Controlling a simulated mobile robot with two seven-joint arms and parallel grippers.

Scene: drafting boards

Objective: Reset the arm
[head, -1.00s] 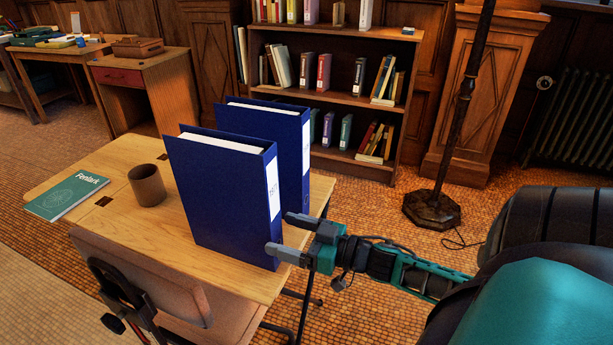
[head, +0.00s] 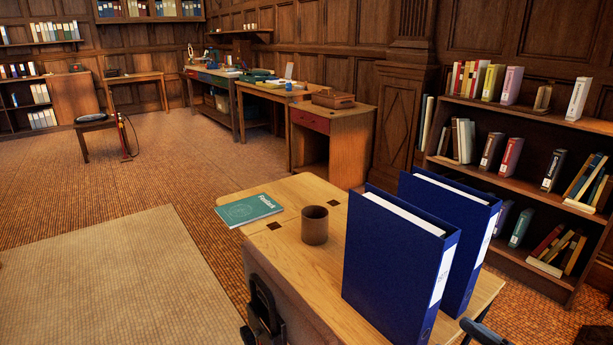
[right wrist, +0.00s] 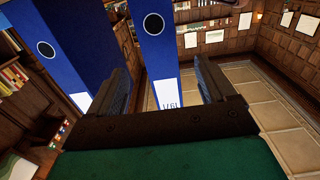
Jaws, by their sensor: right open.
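My right gripper (right wrist: 162,70) is open in the right wrist view, its two dark fingers apart. Only a grey fingertip of it (head: 485,332) shows at the bottom right edge of the head view. Two blue binders stand upright side by side on the wooden table. The nearer binder (head: 395,265) and the farther binder (head: 485,210) show in the head view. In the right wrist view, one binder's labelled spine (right wrist: 165,55) appears between the fingers; whether they touch it I cannot tell. Another binder (right wrist: 65,45) is left of them. My left gripper is not in view.
The wooden table (head: 285,215) also holds a brown cup (head: 315,225) and a green book (head: 249,209). A bookcase (head: 525,110) stands behind at right. Open floor (head: 110,260) lies to the left.

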